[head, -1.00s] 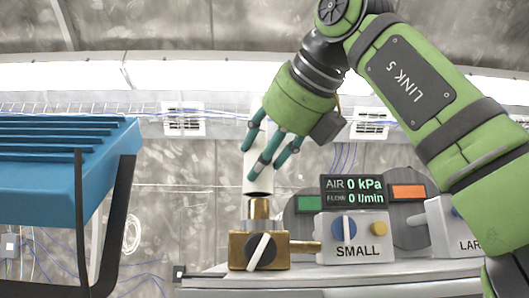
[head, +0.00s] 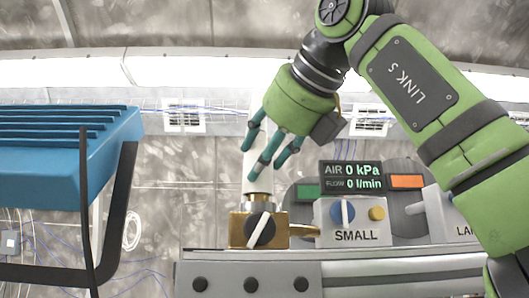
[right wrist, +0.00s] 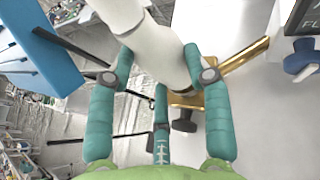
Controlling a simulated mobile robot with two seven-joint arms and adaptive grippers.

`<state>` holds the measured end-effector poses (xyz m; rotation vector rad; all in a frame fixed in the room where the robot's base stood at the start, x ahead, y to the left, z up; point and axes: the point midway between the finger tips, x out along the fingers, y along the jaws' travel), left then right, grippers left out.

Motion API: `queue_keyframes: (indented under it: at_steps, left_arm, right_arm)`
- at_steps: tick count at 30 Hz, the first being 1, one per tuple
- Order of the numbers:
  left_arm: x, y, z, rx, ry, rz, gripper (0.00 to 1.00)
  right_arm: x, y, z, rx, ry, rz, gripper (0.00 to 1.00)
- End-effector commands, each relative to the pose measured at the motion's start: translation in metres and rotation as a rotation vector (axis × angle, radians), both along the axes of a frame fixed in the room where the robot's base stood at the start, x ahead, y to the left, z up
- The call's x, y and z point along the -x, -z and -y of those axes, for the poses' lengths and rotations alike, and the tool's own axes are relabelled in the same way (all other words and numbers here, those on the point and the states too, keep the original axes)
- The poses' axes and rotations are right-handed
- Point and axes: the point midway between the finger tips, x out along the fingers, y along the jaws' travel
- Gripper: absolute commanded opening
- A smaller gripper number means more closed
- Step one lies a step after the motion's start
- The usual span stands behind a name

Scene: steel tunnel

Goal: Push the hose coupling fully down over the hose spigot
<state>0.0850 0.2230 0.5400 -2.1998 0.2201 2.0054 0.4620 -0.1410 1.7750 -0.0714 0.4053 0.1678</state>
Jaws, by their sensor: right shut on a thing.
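The hose coupling (head: 257,183) is a white tube. My right gripper (head: 258,155) is shut on it, with its teal fingers around the sides, and holds it upright above the brass valve block. The coupling also shows between the fingers in the right wrist view (right wrist: 160,55). The hose spigot (head: 258,201) is the short stub on top of the brass block (head: 238,232). The coupling's lower end is in line with the spigot and at its top; I cannot tell how far it is over it. Part of the spigot shows below. My left gripper is not in view.
The brass block has a white-marked black knob (head: 260,229). To its right stand a SMALL valve box (head: 355,236) and an AIR/FLOW display (head: 351,177) reading 0. A blue slatted bench (head: 65,165) is at left. The grey bench edge (head: 360,255) runs in front.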

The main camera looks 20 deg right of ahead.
Motion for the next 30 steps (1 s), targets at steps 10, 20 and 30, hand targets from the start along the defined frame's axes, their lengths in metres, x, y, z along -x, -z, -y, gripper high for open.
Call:
queue_keyframes:
  at_steps: [10,20,30]
  left_arm:
    - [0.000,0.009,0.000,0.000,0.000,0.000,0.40]
    - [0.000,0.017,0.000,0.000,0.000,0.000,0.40]
    - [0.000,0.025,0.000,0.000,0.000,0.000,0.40]
  right_arm:
    - [0.000,0.010,0.000,-0.001,0.000,0.000,0.18]
    - [0.000,0.018,0.000,0.000,0.000,0.000,0.18]
    - [0.000,0.027,0.000,-0.001,0.000,0.000,0.18]
